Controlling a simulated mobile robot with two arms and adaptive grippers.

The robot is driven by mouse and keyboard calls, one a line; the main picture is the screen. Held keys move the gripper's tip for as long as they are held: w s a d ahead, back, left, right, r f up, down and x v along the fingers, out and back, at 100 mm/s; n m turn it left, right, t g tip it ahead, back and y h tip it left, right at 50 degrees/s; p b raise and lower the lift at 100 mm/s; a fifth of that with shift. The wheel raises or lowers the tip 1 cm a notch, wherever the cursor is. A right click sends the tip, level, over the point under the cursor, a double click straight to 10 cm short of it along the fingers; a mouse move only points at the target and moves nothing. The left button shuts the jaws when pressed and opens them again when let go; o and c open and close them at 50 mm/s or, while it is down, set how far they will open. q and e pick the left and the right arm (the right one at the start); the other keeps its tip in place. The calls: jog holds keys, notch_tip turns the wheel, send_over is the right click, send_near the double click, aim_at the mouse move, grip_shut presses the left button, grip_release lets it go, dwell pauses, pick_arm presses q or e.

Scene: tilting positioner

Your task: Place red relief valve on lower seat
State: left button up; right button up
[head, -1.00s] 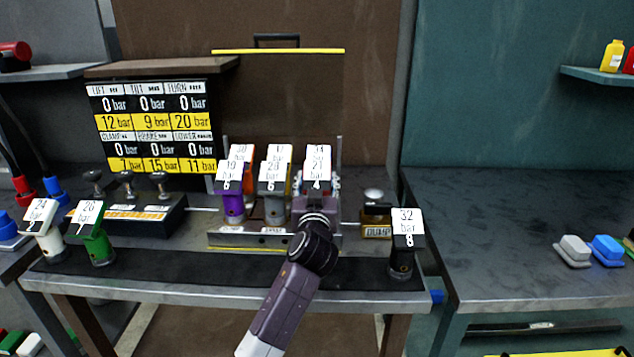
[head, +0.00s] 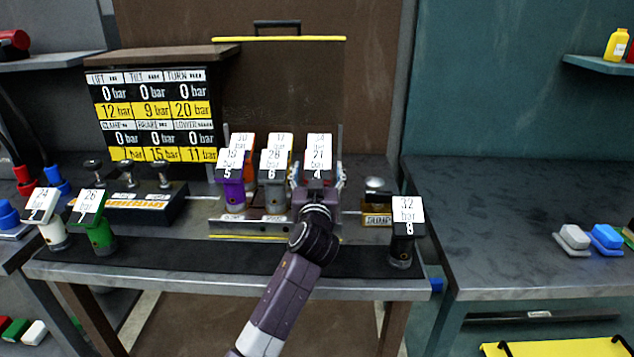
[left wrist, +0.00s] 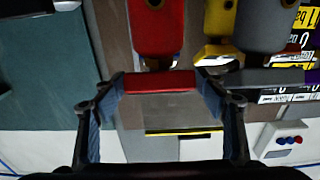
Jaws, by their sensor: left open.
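The rack's front plate (head: 250,228) shows below. My right gripper is out of view.
Purple (head: 232,192) and grey (head: 273,192) valves stand left of my gripper, with others behind. White (head: 52,233), green (head: 101,236) and black (head: 401,248) valves stand on the dark mat (head: 200,256). A dump unit (head: 377,205) sits right of the rack.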

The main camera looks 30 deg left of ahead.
pick_arm(q)
jog(key=v, duration=1.1)
jog(key=shift+s, duration=0.25)
jog(key=shift+d+f, duration=0.1)
